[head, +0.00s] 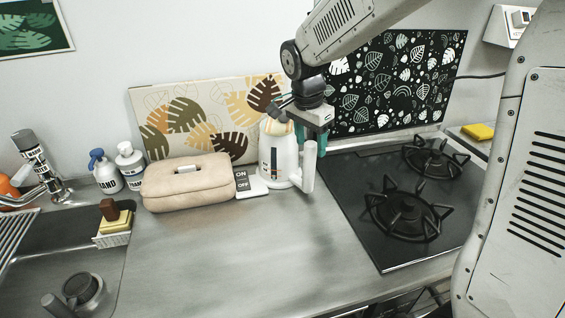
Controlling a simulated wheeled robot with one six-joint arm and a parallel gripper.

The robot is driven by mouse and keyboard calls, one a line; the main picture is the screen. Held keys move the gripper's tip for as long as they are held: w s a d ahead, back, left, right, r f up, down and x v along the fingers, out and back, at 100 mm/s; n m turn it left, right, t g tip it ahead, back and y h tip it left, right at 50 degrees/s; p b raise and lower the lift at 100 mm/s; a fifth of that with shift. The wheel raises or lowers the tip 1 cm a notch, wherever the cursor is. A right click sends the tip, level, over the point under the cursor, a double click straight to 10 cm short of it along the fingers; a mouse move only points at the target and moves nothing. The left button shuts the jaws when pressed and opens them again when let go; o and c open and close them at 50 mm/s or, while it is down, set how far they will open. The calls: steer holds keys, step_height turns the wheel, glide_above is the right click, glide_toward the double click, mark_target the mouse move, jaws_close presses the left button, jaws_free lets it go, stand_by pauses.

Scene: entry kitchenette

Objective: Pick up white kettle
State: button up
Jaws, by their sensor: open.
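The white kettle (279,157) stands upright on the counter, just left of the stove. It has a dark strip with small markings on its side, and its handle (308,167) faces right. My gripper (299,127) reaches down from above and is at the kettle's top, near the upper end of the handle. Its jaws are open. The gripper covers part of the kettle's top, and I cannot tell whether a finger touches it.
A beige bag-like case (188,187) and an ON/OFF plate (246,183) are left of the kettle. A black gas stove (375,240) is to the right. Patterned boards (225,108) lean behind. A sink (60,255) is at left. The counter front is clear.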

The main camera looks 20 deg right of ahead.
mark_target(311, 152)
steer(key=f, duration=0.4)
steer(key=shift+w+d+f, duration=0.1)
steer(key=shift+w+d, duration=0.15)
steer(key=shift+d, duration=0.05)
jaws_close()
steer(key=shift+r, duration=1.75)
steer(key=shift+s+r, duration=0.1)
steer(key=shift+s, duration=0.05)
steer(key=s+a+r, duration=0.1)
steer(key=s+a, duration=0.2)
steer(key=s, duration=1.2)
steer(key=shift+s+r, duration=0.2)
steer(key=shift+d, duration=0.1)
